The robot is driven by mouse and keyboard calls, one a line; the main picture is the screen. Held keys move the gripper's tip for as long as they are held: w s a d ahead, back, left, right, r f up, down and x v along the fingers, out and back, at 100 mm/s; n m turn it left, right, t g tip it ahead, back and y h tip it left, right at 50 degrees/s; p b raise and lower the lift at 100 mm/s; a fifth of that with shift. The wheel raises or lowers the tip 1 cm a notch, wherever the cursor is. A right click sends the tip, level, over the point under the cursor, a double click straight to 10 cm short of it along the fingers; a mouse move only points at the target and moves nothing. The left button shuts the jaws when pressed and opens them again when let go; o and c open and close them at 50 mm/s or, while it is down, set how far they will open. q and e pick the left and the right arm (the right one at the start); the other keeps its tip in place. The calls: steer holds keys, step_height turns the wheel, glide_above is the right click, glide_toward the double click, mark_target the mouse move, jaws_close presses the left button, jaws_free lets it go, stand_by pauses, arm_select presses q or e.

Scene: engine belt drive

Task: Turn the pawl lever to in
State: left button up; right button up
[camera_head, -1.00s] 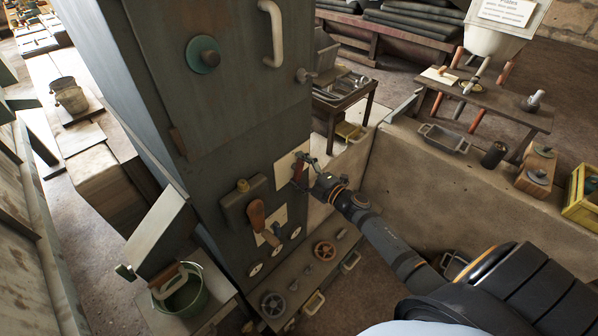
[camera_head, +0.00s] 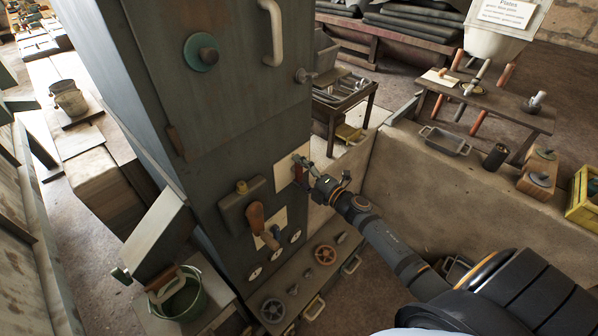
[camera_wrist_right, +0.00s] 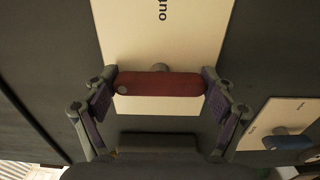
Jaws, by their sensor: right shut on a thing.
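A red lever (camera_wrist_right: 160,84) sits on a pale labelled plate (camera_wrist_right: 160,30) on the dark cabinet front. In the wrist view the lever lies level across the picture, with its pivot stub just above it. My right gripper (camera_wrist_right: 160,88) is shut on the lever, one finger at each end. In the head view my right gripper (camera_head: 302,168) is at the pale plate (camera_head: 285,168) and mostly hides the lever. The plate's lettering is partly cut off and I cannot read it fully. My left gripper is not in view.
A lever with a blue handle (camera_wrist_right: 287,142) is on another pale plate to the right in the wrist view. An orange-brown handle (camera_head: 256,218), small dials (camera_head: 275,254) and handwheels (camera_head: 325,254) are low on the cabinet. A low concrete wall (camera_head: 425,185) runs right of my arm.

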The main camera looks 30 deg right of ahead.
steer(key=shift+f, duration=0.1)
steer(key=o, duration=1)
steer(key=v, duration=1.2)
